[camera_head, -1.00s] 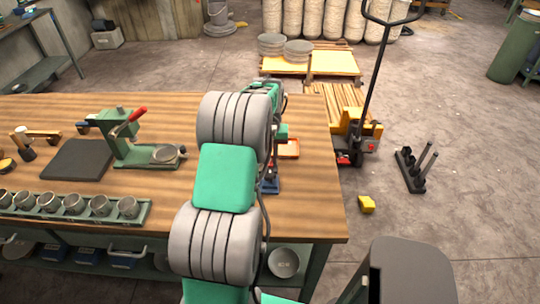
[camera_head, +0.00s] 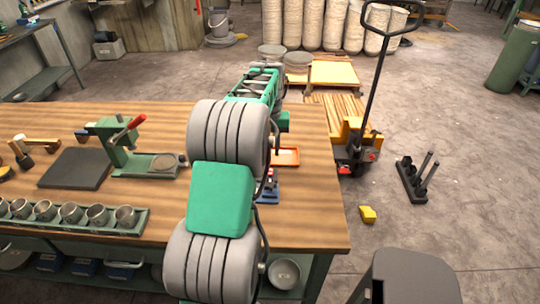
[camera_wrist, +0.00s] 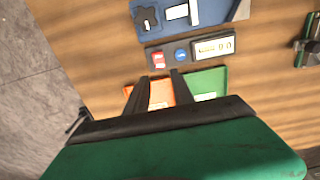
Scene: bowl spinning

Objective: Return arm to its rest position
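My arm (camera_head: 220,195) reaches out over the wooden workbench (camera_head: 305,215) in the head view, and its links hide my gripper there. In the wrist view, the two dark fingers of my gripper (camera_wrist: 159,76) stand apart with a gap between them. Nothing shows held between them. Below the fingertips are an orange tray (camera_wrist: 160,93) and a green tray (camera_wrist: 208,82) on the bench. Just beyond them is a dark panel (camera_wrist: 188,50) with a red button, a blue button and a display.
A green press (camera_head: 125,150), a dark mat (camera_head: 75,168) and a rack of several metal cups (camera_head: 70,212) are on the bench's left. A blue base (camera_wrist: 210,14) lies beyond the panel. A pallet jack (camera_head: 357,140) and a yellow block (camera_head: 367,214) are on the floor at right.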

